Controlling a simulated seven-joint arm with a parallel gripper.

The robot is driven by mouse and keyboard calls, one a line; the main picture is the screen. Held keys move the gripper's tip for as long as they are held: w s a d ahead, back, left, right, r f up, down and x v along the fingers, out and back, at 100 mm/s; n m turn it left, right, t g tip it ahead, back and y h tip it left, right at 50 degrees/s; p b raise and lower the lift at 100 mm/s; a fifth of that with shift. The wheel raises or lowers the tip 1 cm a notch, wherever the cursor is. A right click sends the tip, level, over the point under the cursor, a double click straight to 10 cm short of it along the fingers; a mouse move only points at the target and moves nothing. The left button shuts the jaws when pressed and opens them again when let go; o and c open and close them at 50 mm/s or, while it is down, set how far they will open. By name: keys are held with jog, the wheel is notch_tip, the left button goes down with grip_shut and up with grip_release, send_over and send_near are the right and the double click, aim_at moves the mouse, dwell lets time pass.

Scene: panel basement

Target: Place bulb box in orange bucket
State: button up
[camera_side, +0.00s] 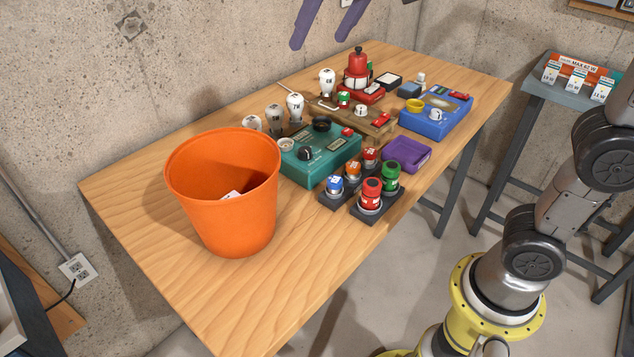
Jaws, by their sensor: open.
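The orange bucket (222,200) stands upright on the left part of the wooden table, open at the top. A small white piece with dark marks (231,194) shows inside it; most of it is hidden by the bucket wall, and I cannot tell what it is. Several small white labelled pieces (577,82) stand at an orange and green display on the side table at the right; I cannot tell whether one is the bulb box. My arm rises at the right edge, and my gripper is out of the picture.
A green panel box (322,158), a blue panel box (436,114), a purple tray (407,155) and several coloured capped pieces crowd the table (150,200) right of the bucket. White bulbs (295,107) stand behind the green box. The table's front left is clear. A grey side table (560,97) stands right.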

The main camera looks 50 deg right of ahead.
jog(key=s+d+f, duration=0.3)
jog(key=s, duration=0.4)
jog(key=s+d+f, duration=0.3)
jog(key=s, duration=0.3)
jog(key=s+f+n, duration=0.2)
jog(key=s+f, duration=0.5)
jog(key=f, duration=0.3)
jog(key=shift+s+f, duration=0.25)
jog(key=shift+f, duration=0.15)
